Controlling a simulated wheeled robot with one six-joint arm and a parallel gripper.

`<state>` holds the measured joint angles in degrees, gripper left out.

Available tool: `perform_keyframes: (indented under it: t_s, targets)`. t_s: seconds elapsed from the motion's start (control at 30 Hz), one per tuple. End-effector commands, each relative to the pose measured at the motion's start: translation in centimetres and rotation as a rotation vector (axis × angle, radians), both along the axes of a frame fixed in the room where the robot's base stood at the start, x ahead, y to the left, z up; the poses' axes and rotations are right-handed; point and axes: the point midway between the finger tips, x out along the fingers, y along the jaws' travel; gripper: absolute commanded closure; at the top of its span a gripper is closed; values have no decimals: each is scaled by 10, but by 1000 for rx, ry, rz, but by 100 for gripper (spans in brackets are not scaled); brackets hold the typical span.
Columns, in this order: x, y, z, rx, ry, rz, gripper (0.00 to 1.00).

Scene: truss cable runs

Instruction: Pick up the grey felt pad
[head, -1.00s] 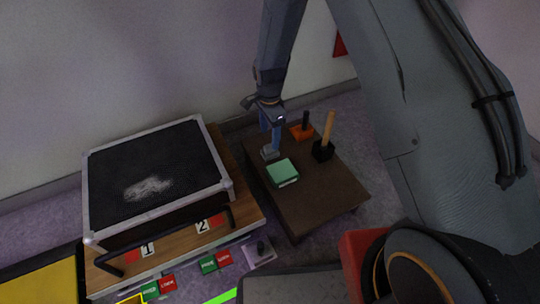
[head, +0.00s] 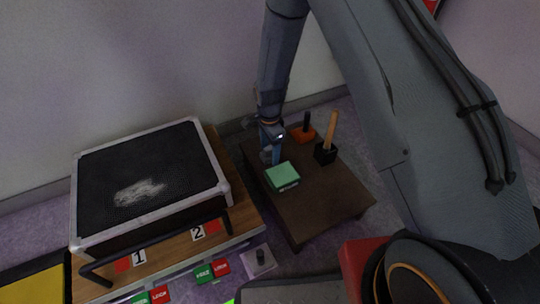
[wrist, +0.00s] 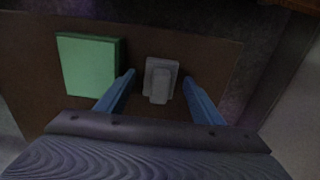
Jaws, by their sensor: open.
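The grey felt pad (wrist: 161,67) lies on the brown low table, with a raised lighter block on it. In the wrist view it is between my gripper's two blue fingers, with a gap on each side. My gripper (wrist: 159,78) is open and empty, pointing down at the pad. In the head view my gripper (head: 272,153) is low over the table's far left part, and its fingers mostly hide the pad there.
A green box (head: 282,176) sits close beside the pad, near one finger. A black mallet head with a wooden handle (head: 331,133) and an orange block with a black handle (head: 304,132) stand behind. The table's front (head: 318,205) is clear.

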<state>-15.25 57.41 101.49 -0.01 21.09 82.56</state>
Motion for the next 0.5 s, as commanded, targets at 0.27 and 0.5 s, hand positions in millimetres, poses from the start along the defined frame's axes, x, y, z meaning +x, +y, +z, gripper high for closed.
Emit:
perform_keyframes:
  t_s: [0.27, 0.5]
  targets:
    - [0, 0, 1, 0, 0, 0, 76]
    - [0, 0, 1, 0, 0, 1, 85]
